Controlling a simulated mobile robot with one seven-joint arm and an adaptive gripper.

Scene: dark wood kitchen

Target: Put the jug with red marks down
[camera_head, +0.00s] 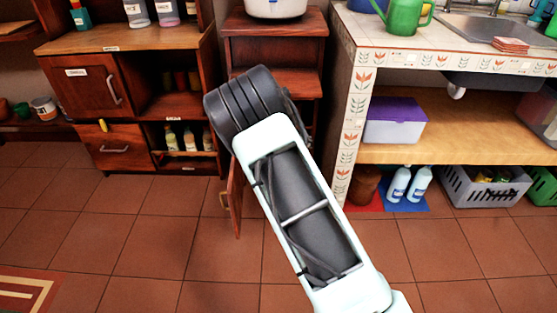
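My arm reaches up from the bottom of the view, pale casing first and a dark ribbed part at its far end. My gripper is not in view, so I cannot see whether it holds anything. No jug with red marks can be made out with certainty. Two clear containers stand on the left cabinet's top at the upper edge, a left one (137,12) and a pinkish one (167,12). Both are cut off by the frame, and their marks are too small to read.
A wooden cabinet (135,42) with shelves stands left. A small wooden stand (275,48) holds a white pot (275,8), and a door (235,200) hangs open below. The tiled counter (385,50) holds a green watering can (404,16).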

